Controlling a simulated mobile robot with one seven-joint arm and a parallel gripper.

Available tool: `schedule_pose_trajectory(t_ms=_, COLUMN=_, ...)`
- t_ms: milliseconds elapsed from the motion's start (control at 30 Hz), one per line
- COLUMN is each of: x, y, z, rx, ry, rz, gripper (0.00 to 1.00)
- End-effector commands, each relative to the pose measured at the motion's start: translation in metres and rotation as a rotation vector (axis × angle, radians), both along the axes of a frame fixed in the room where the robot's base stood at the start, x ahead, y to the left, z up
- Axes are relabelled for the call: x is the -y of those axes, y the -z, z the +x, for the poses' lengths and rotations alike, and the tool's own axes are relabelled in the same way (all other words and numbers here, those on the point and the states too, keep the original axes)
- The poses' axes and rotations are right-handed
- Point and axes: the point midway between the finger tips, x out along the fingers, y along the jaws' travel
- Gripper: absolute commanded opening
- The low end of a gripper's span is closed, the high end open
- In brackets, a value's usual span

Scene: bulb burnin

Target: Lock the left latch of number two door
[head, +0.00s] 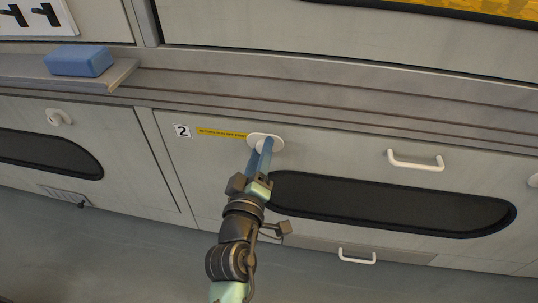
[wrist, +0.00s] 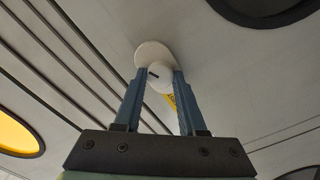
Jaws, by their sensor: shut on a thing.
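The number two door (head: 350,155) is a grey panel with a "2" label (head: 182,131) and a yellow strip beside it. Its left latch (head: 266,139) is a white knob on an oval base near the door's upper left. In the wrist view the latch (wrist: 153,60) shows a short dark mark on its face. My gripper (head: 260,153) has its blue fingers closed around the latch knob, one on each side, and it also shows in the wrist view (wrist: 160,82). The fingers hide part of the knob in the head view. I cannot tell whether the latch is locked.
A white handle (head: 415,162) and a dark oval window (head: 390,204) are on the door. Another white knob (head: 533,181) shows at the right edge. A neighbouring door at left has a white latch (head: 60,117). A blue block (head: 78,61) rests on a ledge (head: 35,70) above.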

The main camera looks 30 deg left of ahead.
Motion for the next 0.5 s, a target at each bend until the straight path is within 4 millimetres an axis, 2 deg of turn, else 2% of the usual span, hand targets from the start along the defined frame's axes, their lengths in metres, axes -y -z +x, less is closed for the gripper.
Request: schedule_pose_trajectory(t_ms=500, x=0.0011, y=-0.0006, z=0.0003, rx=0.133, ry=0.003, rz=-0.477, gripper=0.0)
